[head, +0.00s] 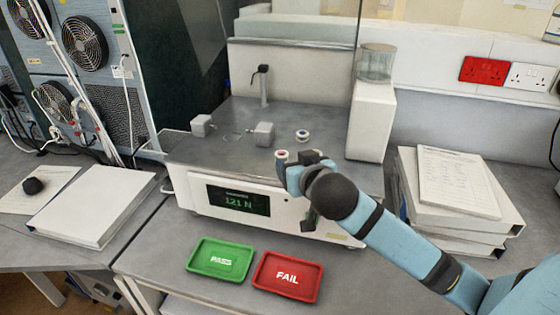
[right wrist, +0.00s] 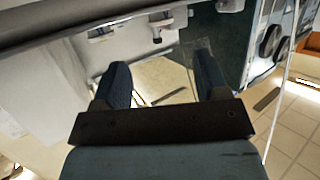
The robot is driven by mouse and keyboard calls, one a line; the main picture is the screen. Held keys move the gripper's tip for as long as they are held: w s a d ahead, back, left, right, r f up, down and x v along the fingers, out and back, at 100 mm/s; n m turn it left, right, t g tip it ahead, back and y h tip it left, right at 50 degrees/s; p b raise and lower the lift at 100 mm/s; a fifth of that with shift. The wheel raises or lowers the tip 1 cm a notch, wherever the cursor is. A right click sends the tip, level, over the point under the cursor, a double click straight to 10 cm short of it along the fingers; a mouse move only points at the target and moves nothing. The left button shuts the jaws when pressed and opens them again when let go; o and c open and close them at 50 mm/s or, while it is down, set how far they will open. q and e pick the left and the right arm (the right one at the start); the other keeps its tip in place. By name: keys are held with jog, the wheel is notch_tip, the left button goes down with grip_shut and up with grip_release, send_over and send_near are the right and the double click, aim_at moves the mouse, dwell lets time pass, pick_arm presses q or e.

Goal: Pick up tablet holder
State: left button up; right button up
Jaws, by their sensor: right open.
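Two small white round pieces with dark centres stand on the grey machine's top in the head view, and either may be the tablet holder. One piece (head: 302,135) stands clear toward the back. The other piece (head: 282,154) is at the front edge, right beside my right gripper (head: 292,172), which partly covers it. The right gripper is at the machine's front edge. In the right wrist view its two dark fingers (right wrist: 161,82) are apart with nothing held between them. My left gripper is in neither view.
The tester (head: 285,208) reads 121 N and carries two grey blocks (head: 264,134). A white dispenser (head: 372,118) stands at right. A green PASS tray (head: 219,258) and red FAIL tray (head: 287,277) lie in front. Binders (head: 92,205) lie left, more binders (head: 462,200) right.

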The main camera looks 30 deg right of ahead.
aim_at(282, 155)
jog(key=x, duration=0.3)
jog(key=shift+w+d+f+b, duration=0.15)
jog(key=shift+w+b, duration=0.1)
jog(key=shift+b, duration=0.15)
jog(key=shift+w+f+b, duration=0.2)
jog(key=shift+w+b, duration=0.2)
jog(key=shift+w, duration=0.1)
jog(key=b+x, duration=0.1)
jog(key=x, duration=0.3)
jog(key=shift+b, duration=0.3)
jog(key=shift+w, duration=0.2)
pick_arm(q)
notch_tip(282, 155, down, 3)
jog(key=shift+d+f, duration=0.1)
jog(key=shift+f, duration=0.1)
pick_arm(e)
jog(key=c, duration=0.9)
jog(key=shift+o, duration=0.2)
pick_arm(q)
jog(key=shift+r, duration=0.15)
pick_arm(e)
jog(key=shift+r, duration=0.2)
